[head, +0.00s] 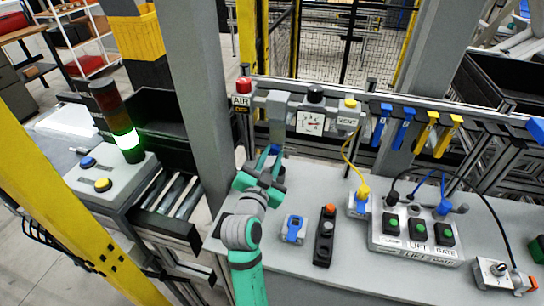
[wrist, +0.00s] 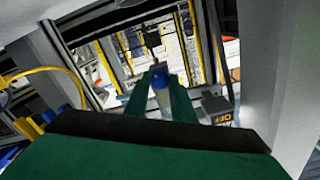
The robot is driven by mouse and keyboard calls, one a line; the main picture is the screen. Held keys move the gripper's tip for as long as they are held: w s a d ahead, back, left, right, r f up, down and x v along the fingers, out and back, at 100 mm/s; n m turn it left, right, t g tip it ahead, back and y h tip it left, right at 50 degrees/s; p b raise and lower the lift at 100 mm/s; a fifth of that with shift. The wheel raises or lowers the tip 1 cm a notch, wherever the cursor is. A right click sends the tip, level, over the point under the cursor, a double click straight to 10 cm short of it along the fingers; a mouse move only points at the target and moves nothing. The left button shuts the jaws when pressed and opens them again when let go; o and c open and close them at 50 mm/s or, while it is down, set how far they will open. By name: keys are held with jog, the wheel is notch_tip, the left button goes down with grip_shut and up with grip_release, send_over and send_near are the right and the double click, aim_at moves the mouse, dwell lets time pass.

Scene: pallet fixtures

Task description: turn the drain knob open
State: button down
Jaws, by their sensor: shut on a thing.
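The drain knob (head: 276,149) is a small blue piece at the bottom of the grey filter unit (head: 277,112) that hangs from the rail. My gripper (head: 272,158) reaches up to it from below, with a finger on each side, and is shut on it. In the wrist view the blue knob (wrist: 161,94) shows between the two green fingers of my gripper (wrist: 158,88). Any mark of the knob's turn angle is too small to tell.
A red AIR knob (head: 243,85), a round gauge (head: 312,122) and a yellow-topped VENT valve (head: 349,112) are on the same rail. A grey post (head: 203,90) stands close left. The bench (head: 330,180) below holds a blue-latched box (head: 293,229) and a black switch (head: 325,236).

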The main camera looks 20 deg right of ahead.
jog(key=n, duration=1.3)
jog(key=shift+n, duration=0.4)
dwell(0.4)
jog(key=c, duration=1.5)
grip_release()
jog(key=shift+s, duration=0.1)
jog(key=v, duration=1)
jog(key=shift+s+a, duration=0.25)
jog(key=shift+s, duration=0.05)
